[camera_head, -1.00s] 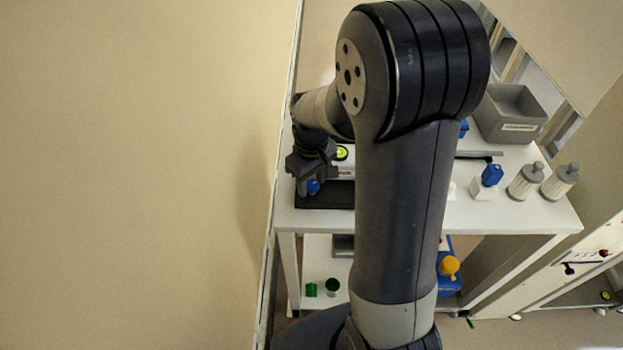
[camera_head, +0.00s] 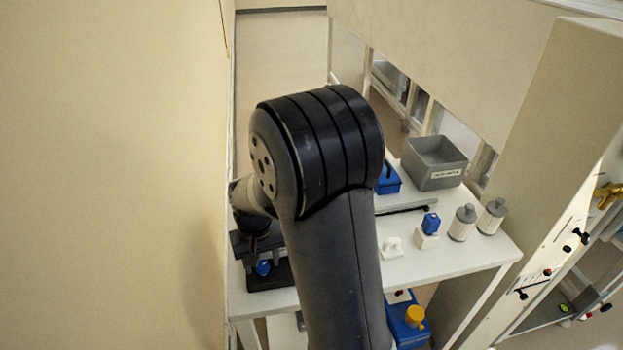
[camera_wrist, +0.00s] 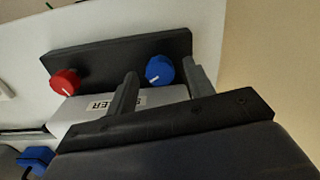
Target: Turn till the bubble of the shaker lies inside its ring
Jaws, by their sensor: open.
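The shaker shows in the wrist view as a pale body (camera_wrist: 75,113) with a partly hidden label ending in "ER" and a long dark front panel (camera_wrist: 110,56). The panel carries a red knob (camera_wrist: 65,82) and a blue knob (camera_wrist: 159,70), each with a white pointer mark. My gripper (camera_wrist: 160,72) is open, its fingers on either side of the blue knob; I cannot tell whether they touch it. In the head view, the blue knob (camera_head: 263,267) shows below my gripper (camera_head: 262,252). The bubble and its ring are hidden in both current views.
A wall (camera_head: 120,170) runs close along the left. The white table (camera_head: 455,258) holds a grey bin (camera_head: 435,178), a blue container (camera_head: 388,182), a blue-topped white item (camera_head: 430,226) and two grey-capped bottles (camera_head: 462,224). A blue device with a yellow top (camera_head: 414,316) stands lower down.

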